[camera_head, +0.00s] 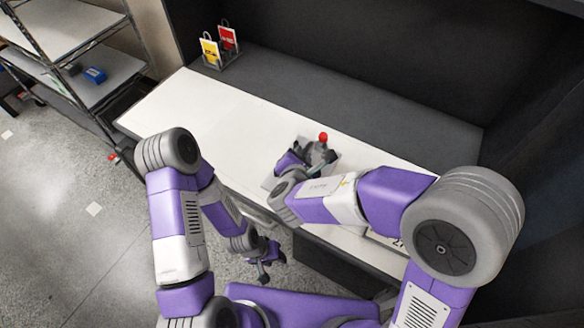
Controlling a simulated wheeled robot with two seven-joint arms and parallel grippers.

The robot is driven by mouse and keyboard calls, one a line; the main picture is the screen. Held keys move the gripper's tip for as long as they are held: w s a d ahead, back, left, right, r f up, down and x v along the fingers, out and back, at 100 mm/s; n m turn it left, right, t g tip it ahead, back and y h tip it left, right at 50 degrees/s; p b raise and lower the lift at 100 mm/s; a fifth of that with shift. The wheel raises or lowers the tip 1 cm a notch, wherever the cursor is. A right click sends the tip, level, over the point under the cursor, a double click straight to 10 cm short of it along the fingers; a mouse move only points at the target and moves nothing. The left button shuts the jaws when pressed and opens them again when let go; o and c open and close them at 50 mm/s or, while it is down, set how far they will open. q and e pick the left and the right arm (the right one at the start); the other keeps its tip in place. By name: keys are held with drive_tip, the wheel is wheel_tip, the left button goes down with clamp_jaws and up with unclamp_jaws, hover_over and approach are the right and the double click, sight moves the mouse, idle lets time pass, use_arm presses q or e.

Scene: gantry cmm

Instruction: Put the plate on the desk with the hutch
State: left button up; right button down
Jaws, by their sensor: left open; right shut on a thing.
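A light grey flat plate (327,167) is at the front part of the white top of the desk with the hutch (215,118). A dark part with a red ball on top (323,137) shows at the plate. My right gripper (313,155) is over the plate and shut on it; the fingertips are partly hidden by the grey part. I cannot tell whether the plate touches the desk top. My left gripper (266,262) is open and empty, low in front of the desk and above the floor.
A wire holder with a yellow card (210,52) and a red card (227,38) stands at the desk's back left. A shelf rack (70,70) with a blue item (95,75) is at the left. The desk's left half is clear.

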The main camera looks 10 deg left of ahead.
wheel_tip(320, 180, down, 8)
drive_tip(key=b, duration=0.3)
drive_tip(key=shift+w+r, duration=0.1)
drive_tip(key=shift+r, duration=0.15)
drive_tip(key=c, duration=1.1)
unclamp_jaws()
drive_tip(key=shift+f, duration=0.1)
drive_tip(key=shift+o, duration=0.2)
drive_tip(key=p+v, duration=0.3)
drive_tip(key=v, duration=0.7)
drive_tip(key=shift+s+r, duration=0.25)
drive_tip(key=shift+r, duration=0.05)
drive_tip(key=shift+v, duration=0.75)
drive_tip(key=shift+s+f, duration=0.1)
drive_tip(key=shift+f, duration=0.05)
